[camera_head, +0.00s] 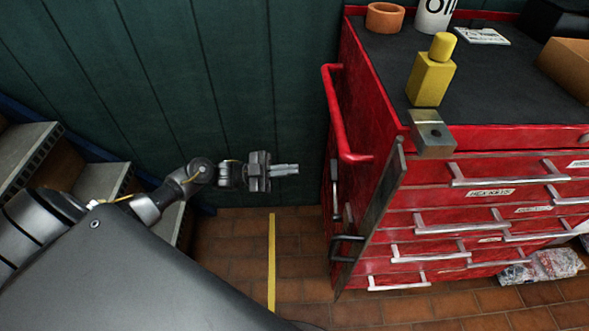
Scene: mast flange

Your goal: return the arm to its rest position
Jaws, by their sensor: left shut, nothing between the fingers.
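My left arm (160,199) comes in from the left and reaches right, across the front of the dark green wall. Its gripper (290,169) is shut and empty. It points right, toward the side of the red tool cabinet (377,98), with a gap between them. My right gripper is not in view.
On the cabinet's dark top stand a yellow bottle (430,83), an orange-brown ring (384,18) and a white oil can (434,14). A metal block on a post (431,136) stands at the cabinet's front corner. Steps (24,158) are at left. Tiled floor with a yellow line (271,262) is clear.

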